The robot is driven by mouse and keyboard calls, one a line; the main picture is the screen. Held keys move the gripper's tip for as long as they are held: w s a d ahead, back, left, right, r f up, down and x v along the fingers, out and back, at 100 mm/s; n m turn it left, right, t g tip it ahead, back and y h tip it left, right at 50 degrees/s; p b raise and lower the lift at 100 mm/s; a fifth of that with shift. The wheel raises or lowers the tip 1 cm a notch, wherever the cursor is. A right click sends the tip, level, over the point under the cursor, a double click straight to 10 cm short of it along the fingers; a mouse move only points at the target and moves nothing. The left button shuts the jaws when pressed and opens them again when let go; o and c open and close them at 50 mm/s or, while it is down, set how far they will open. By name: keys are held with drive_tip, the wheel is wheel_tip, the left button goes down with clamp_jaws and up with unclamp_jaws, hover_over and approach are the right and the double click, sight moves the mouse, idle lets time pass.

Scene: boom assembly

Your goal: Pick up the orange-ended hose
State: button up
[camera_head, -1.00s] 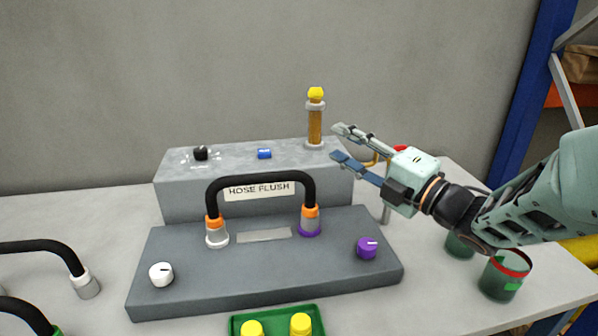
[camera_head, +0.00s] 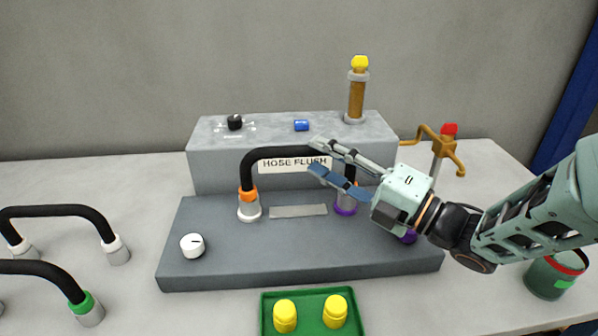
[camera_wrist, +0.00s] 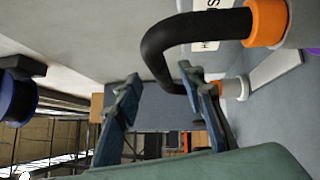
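The orange-ended hose (camera_head: 285,154) is a black arch standing on the grey panel (camera_head: 300,265). Its left orange end (camera_head: 248,194) sits on a white-based socket; its right end is at a purple-based socket (camera_head: 346,207), mostly hidden behind my gripper. My gripper (camera_head: 317,157) is open, its fingertips overlapping the arch's upper right part in the head view. In the wrist view the black hose (camera_wrist: 182,35) and both orange ends (camera_wrist: 265,22) show. My gripper (camera_wrist: 158,77) is spread and empty there, its right finger overlapping the hose; contact cannot be told.
A grey block (camera_head: 225,160) with a "HOSE FLUSH" label stands behind. A purple knob (camera_head: 408,237) is partly hidden by my gripper. A white knob (camera_head: 192,245) is front left. A green tray (camera_head: 310,312) with yellow pieces is in front; other hoses (camera_head: 70,211) are at left.

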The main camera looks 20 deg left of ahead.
sight(312, 155)
drive_tip(key=x, duration=0.4)
drive_tip(key=shift+a, duration=0.4)
drive_tip(key=shift+c, duration=0.4)
drive_tip(key=shift+s, duration=0.1)
clamp_jaws()
